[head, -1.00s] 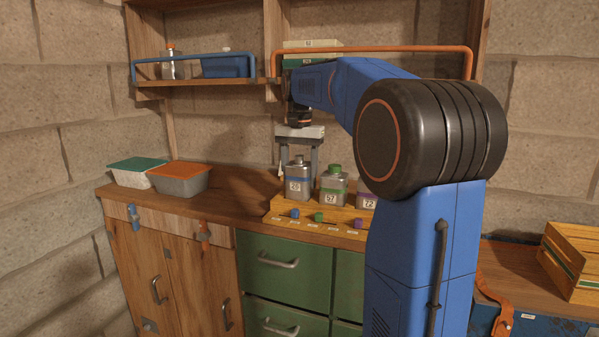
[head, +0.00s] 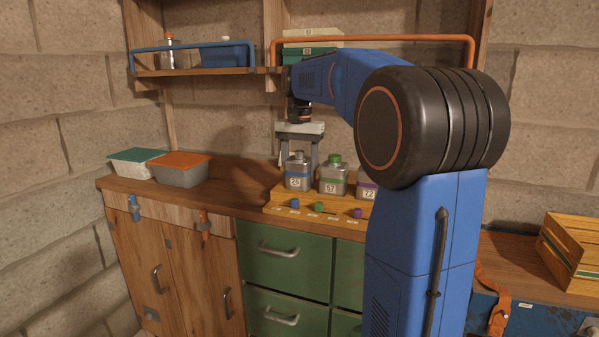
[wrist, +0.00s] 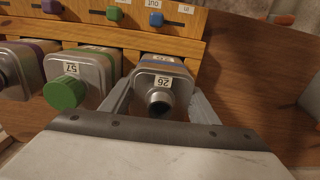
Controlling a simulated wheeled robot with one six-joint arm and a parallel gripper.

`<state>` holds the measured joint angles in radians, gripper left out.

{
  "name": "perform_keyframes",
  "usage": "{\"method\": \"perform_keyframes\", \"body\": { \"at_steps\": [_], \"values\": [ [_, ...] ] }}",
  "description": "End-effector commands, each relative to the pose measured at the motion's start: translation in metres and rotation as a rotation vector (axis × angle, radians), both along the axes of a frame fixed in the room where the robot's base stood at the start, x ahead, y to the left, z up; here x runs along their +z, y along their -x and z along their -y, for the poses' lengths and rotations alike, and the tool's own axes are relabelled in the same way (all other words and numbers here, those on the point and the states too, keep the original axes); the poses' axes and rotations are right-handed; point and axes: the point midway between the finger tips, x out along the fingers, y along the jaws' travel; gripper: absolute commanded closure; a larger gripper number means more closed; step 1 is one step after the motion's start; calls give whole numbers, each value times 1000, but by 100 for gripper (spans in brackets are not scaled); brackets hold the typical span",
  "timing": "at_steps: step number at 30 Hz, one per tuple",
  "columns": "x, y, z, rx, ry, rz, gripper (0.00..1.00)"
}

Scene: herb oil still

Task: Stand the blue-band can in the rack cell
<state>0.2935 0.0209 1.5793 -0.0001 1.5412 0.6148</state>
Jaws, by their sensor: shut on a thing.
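The blue-band can (head: 298,174) is a grey metal can labelled 26, upright at the left end of the wooden rack (head: 276,196). It also shows in the wrist view (wrist: 165,76), its open-looking spout pointing at the camera. My gripper (head: 299,160) is above it with the fingers down on either side. In the wrist view the fingers (wrist: 160,104) are shut on the can. Whether the can's base touches the rack is hidden.
A green-capped can (head: 333,177) labelled 57 stands close to its right, then a purple-band can (head: 367,186) labelled 72, partly behind my arm. Coloured knobs line the rack's front. Two lidded tubs (head: 179,171) stand at left; the bench between is clear.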

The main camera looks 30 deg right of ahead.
Motion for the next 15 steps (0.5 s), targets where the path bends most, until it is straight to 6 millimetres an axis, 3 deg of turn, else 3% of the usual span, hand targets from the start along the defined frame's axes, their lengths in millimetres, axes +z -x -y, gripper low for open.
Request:
{"method": "perform_keyframes", "body": {
  "at_steps": [15],
  "values": [
    [-3, 0, 0, 0, 1, 1, 86]
  ]
}}
